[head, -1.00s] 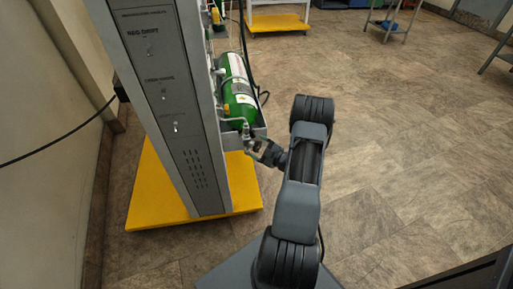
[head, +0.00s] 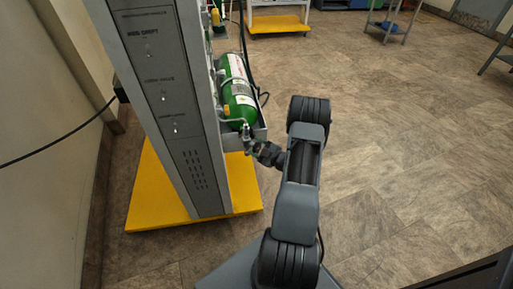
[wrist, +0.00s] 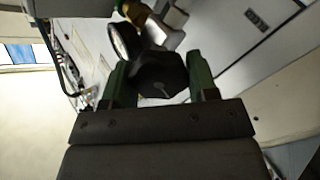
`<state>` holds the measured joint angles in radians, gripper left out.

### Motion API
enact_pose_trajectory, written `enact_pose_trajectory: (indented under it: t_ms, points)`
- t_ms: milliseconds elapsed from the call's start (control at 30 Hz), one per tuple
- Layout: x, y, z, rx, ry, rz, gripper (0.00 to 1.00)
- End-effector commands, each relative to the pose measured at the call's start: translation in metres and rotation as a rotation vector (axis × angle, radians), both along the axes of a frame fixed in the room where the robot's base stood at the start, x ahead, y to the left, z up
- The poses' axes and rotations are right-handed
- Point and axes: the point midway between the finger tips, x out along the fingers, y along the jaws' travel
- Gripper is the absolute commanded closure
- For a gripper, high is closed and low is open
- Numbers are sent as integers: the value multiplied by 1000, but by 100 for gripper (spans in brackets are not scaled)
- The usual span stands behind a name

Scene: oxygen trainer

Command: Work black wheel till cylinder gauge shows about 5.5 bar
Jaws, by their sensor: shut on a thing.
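The black wheel (wrist: 158,73) is between the two green-edged fingers of my gripper (wrist: 158,80) in the wrist view. My gripper is shut on it. In the head view my gripper (head: 255,148) is at the valve end of the green cylinder (head: 239,101), and the wheel cannot be made out there. A round gauge (wrist: 123,42) with a dark rim shows just beyond the wheel in the wrist view. Its face is seen at a slant, and its reading cannot be made out.
The grey trainer panel (head: 171,100) stands on a yellow base (head: 162,193), left of my arm. A black hose (head: 247,50) runs behind the cylinder. A brass fitting (wrist: 133,10) is near the gauge.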

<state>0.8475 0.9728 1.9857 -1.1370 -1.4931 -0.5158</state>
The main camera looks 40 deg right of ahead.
Motion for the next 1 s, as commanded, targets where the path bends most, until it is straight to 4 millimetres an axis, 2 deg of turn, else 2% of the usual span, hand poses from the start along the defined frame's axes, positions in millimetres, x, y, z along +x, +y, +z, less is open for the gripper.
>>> enact_pose_trajectory:
  t_ms: [367, 1000]
  points:
    - [0, 0, 1, 79, 23, 0, 70]
    - [1, -3, 2, 614, 178, 0, 70]
